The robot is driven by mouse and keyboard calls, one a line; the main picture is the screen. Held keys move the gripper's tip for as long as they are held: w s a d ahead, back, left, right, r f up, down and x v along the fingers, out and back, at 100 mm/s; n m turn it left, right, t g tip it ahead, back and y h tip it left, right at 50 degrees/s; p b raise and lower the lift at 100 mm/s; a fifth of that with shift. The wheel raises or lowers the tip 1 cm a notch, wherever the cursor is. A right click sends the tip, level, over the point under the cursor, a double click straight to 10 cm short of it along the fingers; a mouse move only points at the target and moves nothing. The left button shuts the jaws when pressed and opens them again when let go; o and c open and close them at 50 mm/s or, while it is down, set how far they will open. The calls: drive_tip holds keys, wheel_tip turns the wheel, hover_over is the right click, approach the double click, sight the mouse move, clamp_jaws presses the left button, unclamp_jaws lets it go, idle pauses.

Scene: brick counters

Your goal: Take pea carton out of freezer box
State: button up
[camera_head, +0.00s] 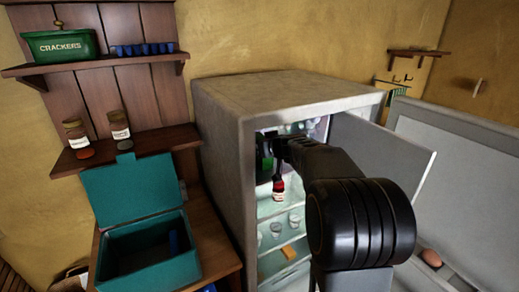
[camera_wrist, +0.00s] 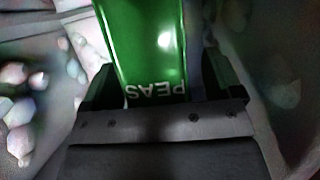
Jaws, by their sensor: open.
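The pea carton (camera_wrist: 148,45) is green and glossy, with upside-down white letters "PEAS" in the wrist view. It lies between the two dark fingers of my gripper (camera_wrist: 165,85), which is open around it. I cannot tell whether either finger touches it. In the head view, my arm reaches through the fridge's open front, and a bit of green (camera_head: 264,160) shows beside my gripper (camera_head: 273,148). The freezer box (camera_wrist: 285,90) has pale, frosty, lumpy walls close on both sides in the wrist view. My arm hides most of it in the head view.
The grey fridge (camera_head: 222,130) has its door (camera_head: 385,150) swung open to the right. Below my gripper are a dark bottle with a red label (camera_head: 278,187), glasses (camera_head: 276,228) and a yellow block (camera_head: 289,251). An open teal box (camera_head: 150,225) stands left on a wooden counter.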

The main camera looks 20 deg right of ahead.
drive_tip(key=shift+w+f, duration=0.1)
drive_tip(key=shift+w, duration=0.1)
drive_tip(key=shift+c, duration=0.4)
drive_tip(key=c, duration=1)
drive_tip(key=shift+c, duration=0.5)
